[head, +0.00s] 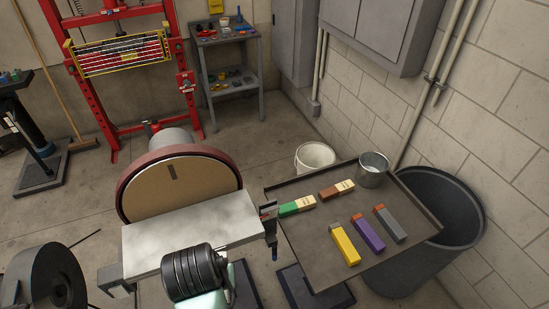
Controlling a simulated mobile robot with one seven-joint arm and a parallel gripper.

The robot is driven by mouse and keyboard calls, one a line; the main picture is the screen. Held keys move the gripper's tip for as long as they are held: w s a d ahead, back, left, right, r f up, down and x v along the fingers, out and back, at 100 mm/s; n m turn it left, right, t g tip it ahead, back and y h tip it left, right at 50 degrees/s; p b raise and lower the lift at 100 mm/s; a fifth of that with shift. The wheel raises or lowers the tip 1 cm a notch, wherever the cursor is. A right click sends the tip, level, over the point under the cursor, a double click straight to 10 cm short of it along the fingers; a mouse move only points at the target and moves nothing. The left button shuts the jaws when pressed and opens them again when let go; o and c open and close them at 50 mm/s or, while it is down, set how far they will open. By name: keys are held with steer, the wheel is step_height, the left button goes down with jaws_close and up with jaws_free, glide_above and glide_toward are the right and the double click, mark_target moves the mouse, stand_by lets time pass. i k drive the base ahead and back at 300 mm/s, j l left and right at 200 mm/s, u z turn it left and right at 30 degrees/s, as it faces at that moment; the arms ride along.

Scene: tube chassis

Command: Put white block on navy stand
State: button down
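I cannot make out a white block or a navy stand for certain in the head view. A dark metal tray (305,240) at the right carries several bar-shaped blocks. One is green and cream (296,207), one is brown and cream (337,190). A yellow bar (344,245), a purple bar (368,234) and a grey bar (391,225) lie side by side nearer the front.
A disc sander (180,180) with a pale flat table (190,235) stands left of the tray. A white bucket (315,157) and a metal pail (373,168) are at the tray's back edge. A dark bin (455,235) stands right. A black ribbed cylinder (193,272) is at front.

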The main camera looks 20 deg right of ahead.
mark_target(318, 256)
steer(key=i+l+u, duration=0.2)
steer(key=l+u, duration=0.15)
steer(key=l, duration=1)
steer(key=l+u, duration=0.3)
steer(key=l, duration=1)
